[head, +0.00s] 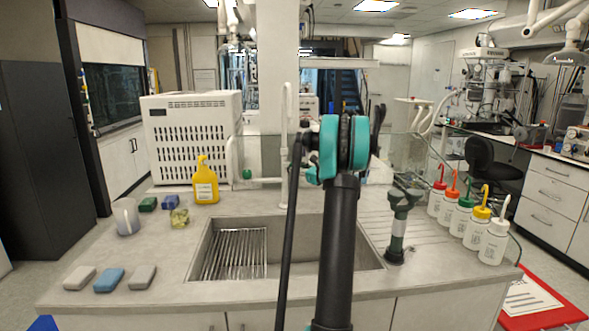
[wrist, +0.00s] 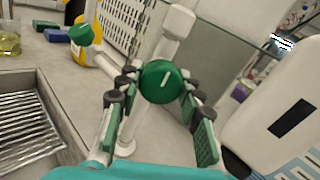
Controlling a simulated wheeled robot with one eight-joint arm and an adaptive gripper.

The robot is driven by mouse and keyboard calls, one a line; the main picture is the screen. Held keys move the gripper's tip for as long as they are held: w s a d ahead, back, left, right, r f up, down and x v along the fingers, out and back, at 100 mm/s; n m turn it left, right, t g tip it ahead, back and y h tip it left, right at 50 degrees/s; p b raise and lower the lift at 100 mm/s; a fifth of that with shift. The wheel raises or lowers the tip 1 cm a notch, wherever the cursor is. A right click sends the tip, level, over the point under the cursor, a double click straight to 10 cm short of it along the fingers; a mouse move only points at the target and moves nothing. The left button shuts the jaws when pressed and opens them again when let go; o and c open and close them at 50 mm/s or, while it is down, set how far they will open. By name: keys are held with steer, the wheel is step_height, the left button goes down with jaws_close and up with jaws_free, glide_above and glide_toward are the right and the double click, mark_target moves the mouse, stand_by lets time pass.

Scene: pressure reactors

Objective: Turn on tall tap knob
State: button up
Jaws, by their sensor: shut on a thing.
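The tall tap is a white upright pipe (head: 287,115) behind the sink in the head view. Its round green knob (wrist: 162,82) is in the middle of the wrist view, with a short white mark lying diagonally on its face. The tap's white body (wrist: 127,138) shows below the knob, and a white part rises above it. My gripper (wrist: 157,88) is shut on the green knob, with one finger on each side. In the head view my arm hides the knob and the fingers.
A shorter tap with a green knob (head: 247,174) stands to the left; its knob also shows in the wrist view (wrist: 80,34). A yellow bottle (head: 205,186) stands near it. The sink (head: 240,252) lies in front. A glass screen (head: 400,150) stands behind. Several wash bottles (head: 495,243) stand right.

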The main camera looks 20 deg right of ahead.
steer(key=shift+n, duration=0.3)
steer(key=n, duration=0.4)
steer(key=shift+n, duration=0.3)
steer(key=shift+d+n, duration=0.1)
steer(key=shift+n, duration=2.1)
steer(key=o, duration=1.2)
steer(key=v, duration=1.2)
